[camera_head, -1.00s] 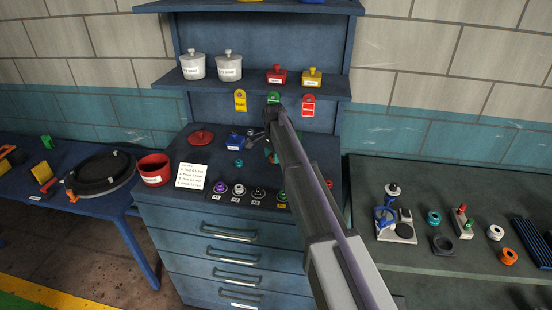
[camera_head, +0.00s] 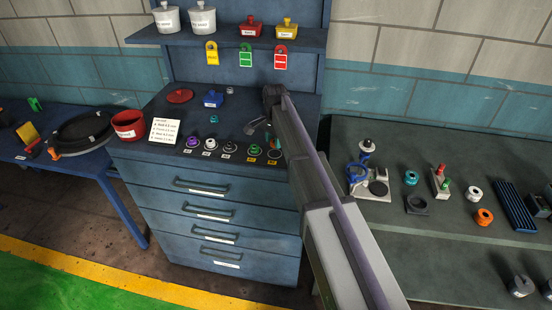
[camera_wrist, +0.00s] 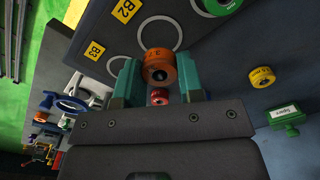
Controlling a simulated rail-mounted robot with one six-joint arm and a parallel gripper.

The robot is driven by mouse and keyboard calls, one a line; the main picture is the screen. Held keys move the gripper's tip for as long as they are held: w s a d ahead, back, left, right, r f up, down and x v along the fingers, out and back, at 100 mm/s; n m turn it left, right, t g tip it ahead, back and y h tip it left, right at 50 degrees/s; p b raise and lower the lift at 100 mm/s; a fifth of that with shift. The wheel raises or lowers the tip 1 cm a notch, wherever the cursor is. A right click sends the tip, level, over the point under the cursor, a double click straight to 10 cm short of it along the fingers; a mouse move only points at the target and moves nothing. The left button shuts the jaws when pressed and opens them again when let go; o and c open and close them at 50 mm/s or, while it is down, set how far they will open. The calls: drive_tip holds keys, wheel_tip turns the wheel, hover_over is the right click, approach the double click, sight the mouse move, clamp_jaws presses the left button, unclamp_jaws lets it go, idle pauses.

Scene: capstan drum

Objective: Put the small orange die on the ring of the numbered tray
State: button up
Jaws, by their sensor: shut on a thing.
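The orange die (camera_wrist: 158,68), with dark markings, is between the two teal fingers of my gripper (camera_wrist: 158,82) in the wrist view. My gripper is shut on it. The numbered tray (camera_wrist: 190,55) lies beyond, with yellow labels B2 (camera_wrist: 124,10) and B3 (camera_wrist: 95,50). Two bare pale rings show, one near B2 (camera_wrist: 173,33) and one near B3 (camera_wrist: 118,68). The die appears just short of the B2 ring in the picture; its height above the tray is unclear.
A green die (camera_wrist: 218,4) sits beside the B2 ring. A yellow die (camera_wrist: 262,77) and a green labelled box (camera_wrist: 285,116) stand right. In the head view, a red pot (camera_head: 130,125) and a white card (camera_head: 164,131) are left of the tray; the right bench holds several parts.

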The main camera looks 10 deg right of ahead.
sight(275, 154)
wheel_tip(275, 154, down, 4)
drive_tip(key=b, duration=0.3)
drive_tip(key=shift+b, duration=0.4)
drive_tip(key=shift+r, duration=0.25)
drive_tip(key=shift+f, duration=0.3)
drive_tip(key=o, duration=1)
drive_tip(key=shift+r, duration=0.1)
